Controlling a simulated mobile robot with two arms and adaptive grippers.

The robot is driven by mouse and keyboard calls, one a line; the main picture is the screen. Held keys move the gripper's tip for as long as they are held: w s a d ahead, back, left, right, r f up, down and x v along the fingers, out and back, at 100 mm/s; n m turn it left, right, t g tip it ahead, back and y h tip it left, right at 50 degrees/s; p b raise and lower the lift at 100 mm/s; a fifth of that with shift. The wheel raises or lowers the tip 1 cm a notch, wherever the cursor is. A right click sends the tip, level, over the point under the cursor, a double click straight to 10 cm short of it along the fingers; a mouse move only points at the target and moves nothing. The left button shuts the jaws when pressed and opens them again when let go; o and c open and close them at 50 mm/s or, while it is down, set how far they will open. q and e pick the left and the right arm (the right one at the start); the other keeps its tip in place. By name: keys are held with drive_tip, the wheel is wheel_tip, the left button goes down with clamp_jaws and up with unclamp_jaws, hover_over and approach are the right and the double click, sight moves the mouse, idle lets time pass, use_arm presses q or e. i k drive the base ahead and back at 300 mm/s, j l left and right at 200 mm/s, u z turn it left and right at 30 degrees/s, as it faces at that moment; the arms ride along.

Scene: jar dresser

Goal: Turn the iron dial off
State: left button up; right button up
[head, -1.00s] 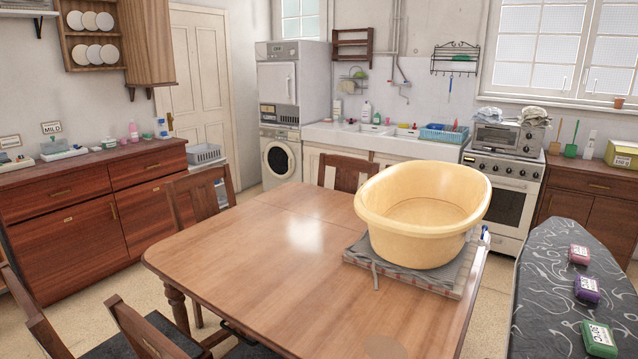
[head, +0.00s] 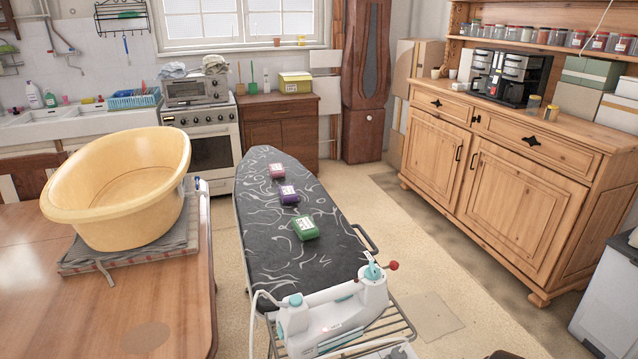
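A white and teal iron (head: 332,312) sits at the near end of the ironing board, over a wire rack (head: 392,328). A teal round part (head: 373,272) stands on its right end, with a small red knob (head: 393,265) sticking out to the right. I cannot tell which setting the dial is on; any markings are too small to read. A white cord runs along the iron's left side. Neither of my grippers shows in the head view.
The dark patterned ironing board (head: 262,232) carries three labelled packets, including a green one (head: 305,228). A wooden table (head: 180,300) with a yellow tub (head: 120,195) stands left. A wooden dresser (head: 520,200) stands right. Floor is clear between board and dresser.

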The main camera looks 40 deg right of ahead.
sight(372, 272)
drive_tip(key=z, duration=1)
